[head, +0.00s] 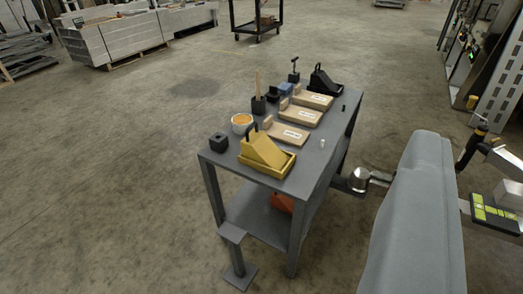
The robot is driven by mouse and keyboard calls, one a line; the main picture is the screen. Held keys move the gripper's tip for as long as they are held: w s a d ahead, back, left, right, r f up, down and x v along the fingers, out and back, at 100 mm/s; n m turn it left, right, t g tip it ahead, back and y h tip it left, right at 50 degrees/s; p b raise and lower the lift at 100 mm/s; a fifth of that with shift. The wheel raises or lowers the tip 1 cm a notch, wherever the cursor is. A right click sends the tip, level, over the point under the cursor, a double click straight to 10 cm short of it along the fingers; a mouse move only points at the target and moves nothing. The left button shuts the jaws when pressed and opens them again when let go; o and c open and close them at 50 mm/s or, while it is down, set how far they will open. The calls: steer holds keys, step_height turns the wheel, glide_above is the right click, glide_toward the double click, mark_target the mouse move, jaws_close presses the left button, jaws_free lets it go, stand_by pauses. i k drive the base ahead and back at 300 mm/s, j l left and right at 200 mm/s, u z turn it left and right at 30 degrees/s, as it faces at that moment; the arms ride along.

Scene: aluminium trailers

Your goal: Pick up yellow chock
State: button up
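The yellow chock (262,150) is a wedge with a black handle. It sits in a shallow yellow tray (281,170) at the near end of a grey table (309,176). Its sloped face falls toward the right. My gripper is not in view, so its state and its distance to the chock do not show.
Beside the chock are a black block (218,142) and a white cup with orange contents (241,123). Labelled wooden boards (288,134) and a black chock (323,82) lie farther back. A large grey form (412,220) stands right of the table.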

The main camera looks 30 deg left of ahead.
mark_target(256, 146)
steer(key=i+j, duration=0.7)
steer(key=j+u, duration=0.05)
